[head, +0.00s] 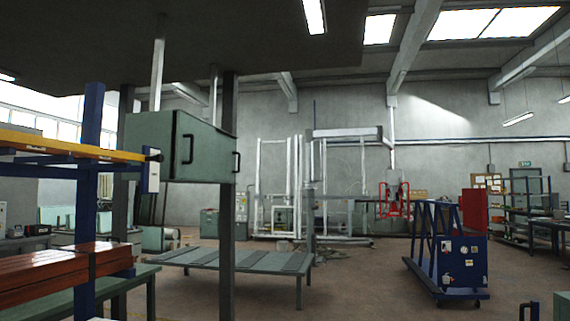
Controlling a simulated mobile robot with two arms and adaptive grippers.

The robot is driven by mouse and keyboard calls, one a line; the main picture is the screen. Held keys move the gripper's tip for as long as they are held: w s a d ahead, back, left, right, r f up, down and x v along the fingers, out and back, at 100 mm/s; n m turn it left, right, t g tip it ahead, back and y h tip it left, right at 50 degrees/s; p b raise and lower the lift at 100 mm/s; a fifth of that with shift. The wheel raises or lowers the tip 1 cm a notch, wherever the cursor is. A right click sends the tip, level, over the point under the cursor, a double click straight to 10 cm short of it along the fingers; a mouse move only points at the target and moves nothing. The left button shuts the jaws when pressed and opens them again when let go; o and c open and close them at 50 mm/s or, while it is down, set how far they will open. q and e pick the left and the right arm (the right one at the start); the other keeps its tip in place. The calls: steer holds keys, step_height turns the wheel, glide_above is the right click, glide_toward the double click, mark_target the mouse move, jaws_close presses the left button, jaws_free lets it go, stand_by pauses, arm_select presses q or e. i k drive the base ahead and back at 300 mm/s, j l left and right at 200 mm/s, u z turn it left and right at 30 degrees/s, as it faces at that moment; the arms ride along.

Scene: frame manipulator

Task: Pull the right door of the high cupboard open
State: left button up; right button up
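The high cupboard (148,133) is a grey-green box in the left part of the head view, raised well above the floor near dark posts. Its slanted face shows a black handle (187,149) near the left end. A second black handle (237,161) stands out at the right end, beside a dark post. The seam between the doors is not clear, and I cannot tell whether either door is ajar. Neither of my grippers is in view.
A rack with a blue post (90,150), an orange beam (60,143) and red-brown planks (45,272) stands at the left. A low grey-green table (230,262) is beneath the cupboard. A blue wheeled frame (450,255) is at the right. Open floor lies centre right.

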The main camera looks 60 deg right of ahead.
mark_target(226, 145)
steer(key=z, duration=1.8)
steer(key=i, duration=4.35)
